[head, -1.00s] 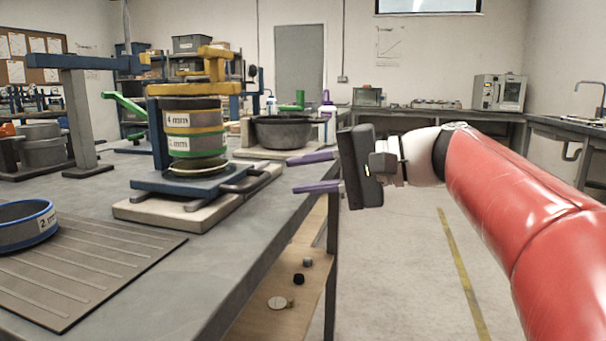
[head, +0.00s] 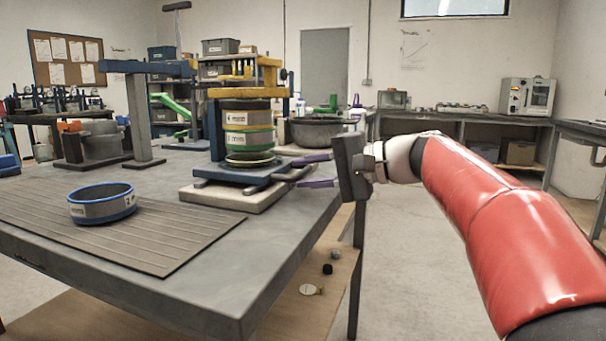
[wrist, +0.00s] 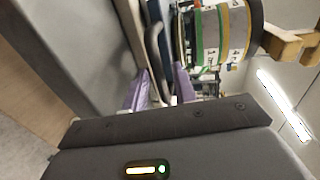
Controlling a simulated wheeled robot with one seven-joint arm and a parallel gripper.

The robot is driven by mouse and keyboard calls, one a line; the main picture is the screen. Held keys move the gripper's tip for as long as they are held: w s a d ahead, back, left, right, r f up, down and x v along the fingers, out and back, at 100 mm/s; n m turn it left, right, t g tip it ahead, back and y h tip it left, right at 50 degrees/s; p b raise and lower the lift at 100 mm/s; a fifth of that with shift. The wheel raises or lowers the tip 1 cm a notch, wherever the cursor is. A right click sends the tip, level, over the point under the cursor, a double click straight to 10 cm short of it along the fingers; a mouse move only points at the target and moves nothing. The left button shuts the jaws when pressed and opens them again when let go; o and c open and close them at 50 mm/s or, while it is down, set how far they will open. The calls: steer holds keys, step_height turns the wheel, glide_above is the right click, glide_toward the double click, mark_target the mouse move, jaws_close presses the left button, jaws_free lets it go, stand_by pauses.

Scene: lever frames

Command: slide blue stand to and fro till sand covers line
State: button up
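The blue stand (head: 238,174) sits on a pale base slab (head: 233,198) near the table's right edge. It carries a stack of labelled sieves (head: 247,128) with green and yellow bands under a yellow clamp (head: 245,84). A dark handle (head: 292,175) sticks out from the stand toward my gripper; it also shows in the wrist view (wrist: 154,48). My gripper (head: 296,172) has its two purple fingers apart, with the handle's end appearing to lie between them. I cannot tell whether they touch it. I see no sand or line; the insides of the sieves are hidden.
A loose blue-rimmed sieve (head: 102,204) stands on a ribbed mat (head: 105,226) at the left. A dark basin (head: 318,132) stands behind the stand. A grey post (head: 140,118) rises behind left. A lower wooden shelf (head: 330,270) holds small items. The floor at right is clear.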

steer(key=shift+w+a+f, duration=0.15)
steer(key=shift+w+a, duration=0.05)
steer(key=shift+a, duration=0.4)
jaws_close()
steer(key=w+d+p, duration=0.1)
steer(key=w, duration=0.1)
steer(key=w+p, duration=0.2)
steer(key=w+d+p, duration=0.1)
steer(key=w+p, duration=0.1)
steer(key=w, duration=0.1)
steer(key=shift+d+r, duration=0.25)
steer(key=shift+d, duration=0.05)
steer(key=shift+w+d+f, duration=0.15)
steer(key=shift+w, duration=0.25)
